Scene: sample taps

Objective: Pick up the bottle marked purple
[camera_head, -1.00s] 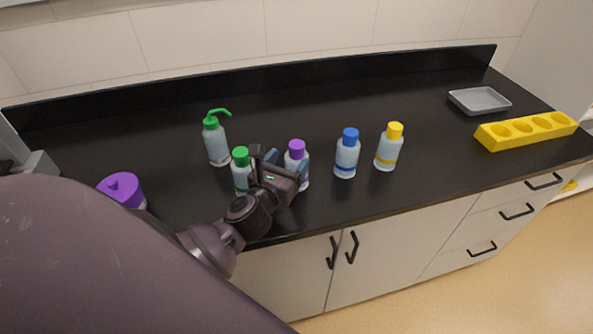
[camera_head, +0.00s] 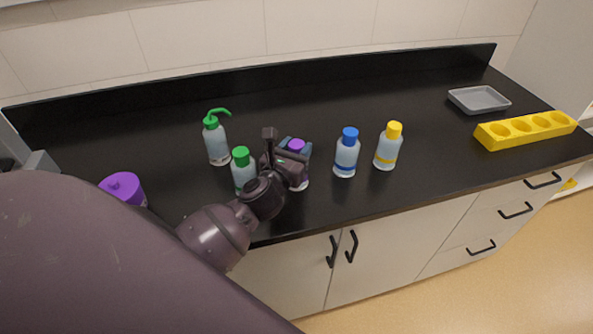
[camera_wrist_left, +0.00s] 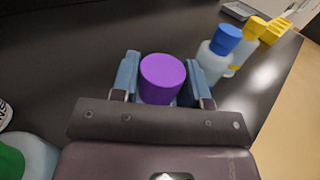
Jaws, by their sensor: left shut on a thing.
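The purple-capped bottle stands on the black counter; its purple cap (camera_head: 296,145) shows above my left gripper (camera_head: 293,150) in the head view. In the left wrist view the purple cap (camera_wrist_left: 162,78) sits between the two blue fingers of my left gripper (camera_wrist_left: 161,80), which is shut on the bottle. Most of the bottle's body is hidden by the gripper. My right gripper is not in view.
A green-capped bottle (camera_head: 243,168) stands close left of my left gripper, with a green-nozzled wash bottle (camera_head: 217,144) behind it. Blue-capped (camera_head: 347,155) and yellow-capped (camera_head: 387,150) bottles stand to the right. A yellow rack (camera_head: 525,131) and grey tray (camera_head: 479,100) are far right.

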